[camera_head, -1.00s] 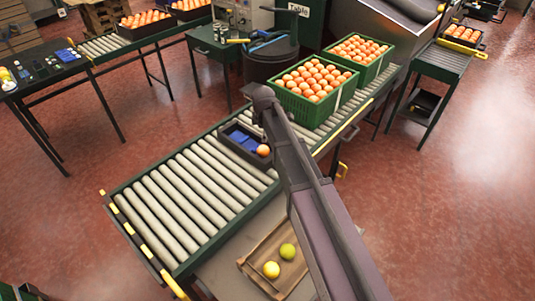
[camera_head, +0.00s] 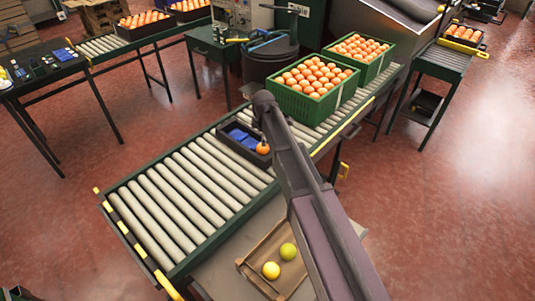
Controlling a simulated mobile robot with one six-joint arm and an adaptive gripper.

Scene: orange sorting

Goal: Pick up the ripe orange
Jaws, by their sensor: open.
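A ripe orange (camera_head: 263,149) sits at the near right end of a black tray (camera_head: 231,144) on the roller conveyor. Blue material lies in the rest of that tray. My gripper (camera_head: 261,138) points down just above the orange, small and dark, partly lost against the tray. It is open, and I cannot tell whether its fingers touch the orange. A wooden tray (camera_head: 245,265) near the front holds a yellow fruit (camera_head: 271,270) and a yellow-green fruit (camera_head: 288,251).
Two green crates full of oranges, a nearer one (camera_head: 314,109) and a farther one (camera_head: 382,66), stand on the conveyor beyond the black tray. The conveyor's near-left rollers (camera_head: 180,205) are bare. A dark drum (camera_head: 272,62) stands behind the conveyor.

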